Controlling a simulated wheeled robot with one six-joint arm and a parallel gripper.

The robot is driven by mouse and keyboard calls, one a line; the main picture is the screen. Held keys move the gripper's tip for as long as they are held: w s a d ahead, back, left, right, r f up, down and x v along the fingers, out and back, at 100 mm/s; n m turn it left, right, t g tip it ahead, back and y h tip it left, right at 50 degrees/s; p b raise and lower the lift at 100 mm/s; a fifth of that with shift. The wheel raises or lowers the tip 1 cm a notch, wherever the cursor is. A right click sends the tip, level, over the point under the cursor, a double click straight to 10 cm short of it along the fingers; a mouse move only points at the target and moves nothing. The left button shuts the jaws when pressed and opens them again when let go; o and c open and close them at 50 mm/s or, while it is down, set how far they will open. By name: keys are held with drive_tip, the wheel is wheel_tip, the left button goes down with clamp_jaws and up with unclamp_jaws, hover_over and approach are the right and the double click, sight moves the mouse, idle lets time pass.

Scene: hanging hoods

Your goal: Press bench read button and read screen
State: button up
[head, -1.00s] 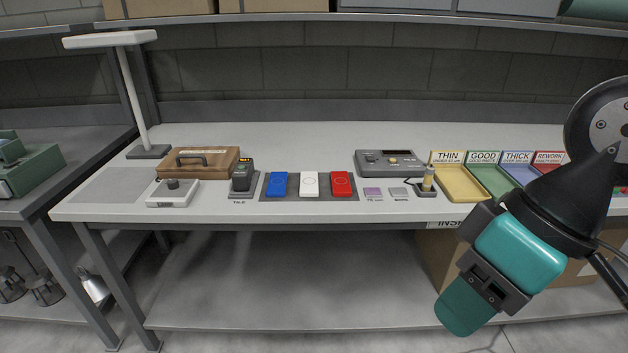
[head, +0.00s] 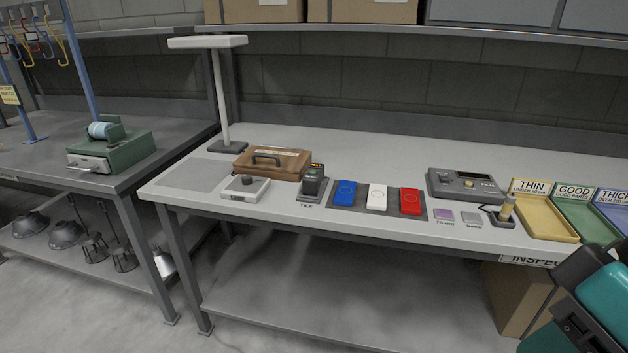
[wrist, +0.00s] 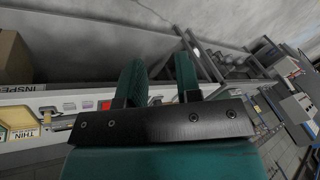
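A grey bench unit (head: 466,185) with a small display and a pale round button lies on the right half of the inspection bench; its screen text is too small to read. A dark handheld gauge (head: 313,183) with a small lit orange display stands in a holder left of the blue block. My gripper (wrist: 160,65) shows two teal fingers apart with nothing between them in the wrist view. In the head view, part of my teal gripper shows at the lower right corner, in front of the bench's edge and away from both devices.
Blue (head: 345,193), white (head: 377,198) and red (head: 410,202) blocks lie on a dark mat. A wooden case (head: 272,163), a lamp (head: 225,100) and labelled trays, including a yellow one (head: 540,220), stand on the bench. Floor in front is clear.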

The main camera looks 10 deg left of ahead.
clamp_jaws()
idle(1.5)
